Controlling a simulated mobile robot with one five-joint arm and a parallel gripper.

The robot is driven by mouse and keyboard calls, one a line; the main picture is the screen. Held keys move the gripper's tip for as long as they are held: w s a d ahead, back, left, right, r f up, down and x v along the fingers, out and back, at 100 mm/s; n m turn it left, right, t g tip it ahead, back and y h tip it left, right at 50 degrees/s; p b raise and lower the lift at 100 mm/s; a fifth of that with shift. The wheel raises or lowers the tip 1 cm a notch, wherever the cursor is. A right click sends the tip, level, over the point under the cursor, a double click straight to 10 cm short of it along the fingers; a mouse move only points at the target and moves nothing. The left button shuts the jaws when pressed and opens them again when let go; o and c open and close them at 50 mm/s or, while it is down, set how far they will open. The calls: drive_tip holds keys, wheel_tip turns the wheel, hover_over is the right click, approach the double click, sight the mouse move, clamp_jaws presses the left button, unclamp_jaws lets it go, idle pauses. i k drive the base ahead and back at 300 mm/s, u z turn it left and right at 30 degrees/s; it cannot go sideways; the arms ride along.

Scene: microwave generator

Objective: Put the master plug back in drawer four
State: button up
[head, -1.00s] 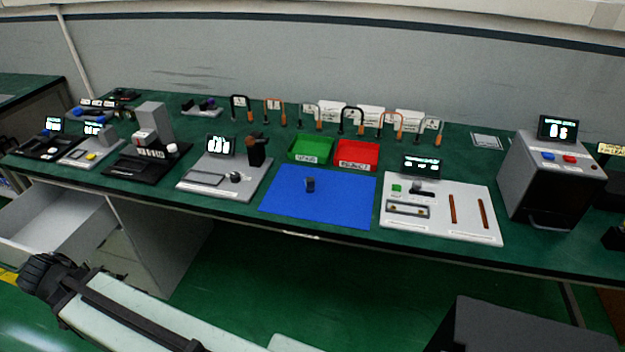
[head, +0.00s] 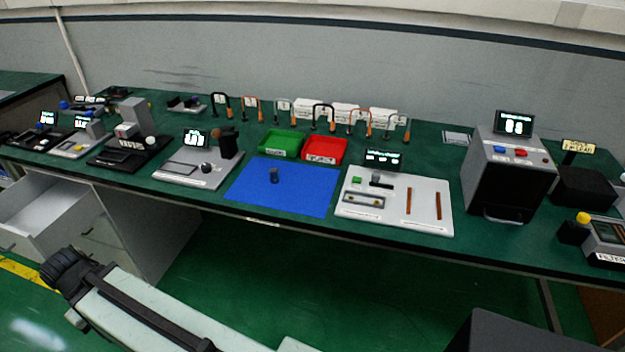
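A small dark grey cylinder (head: 274,175) stands upright on the blue mat (head: 300,198) at the middle of the bench. It may be the master plug, but no label on it can be read. A light grey drawer (head: 42,208) stands pulled out under the left end of the bench, and the part of its inside that shows looks empty. Its number cannot be read. My arm crosses the lower left, well in front of the bench and apart from the cylinder. No gripper fingers can be made out.
A green tray (head: 280,143) and a red tray (head: 324,151) sit behind the mat. A white fixture board (head: 395,205) lies to its right, a grey device (head: 215,165) to its left. A boxy oven-like unit (head: 508,175) stands further right. The green floor before the bench looks clear.

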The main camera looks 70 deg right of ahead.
sight(44, 225)
drive_tip(key=k, duration=0.5)
drive_tip(key=u, duration=1.45)
drive_tip(key=i, duration=2.95)
drive_tip(key=z, duration=3.55)
drive_tip(key=i, duration=1.05)
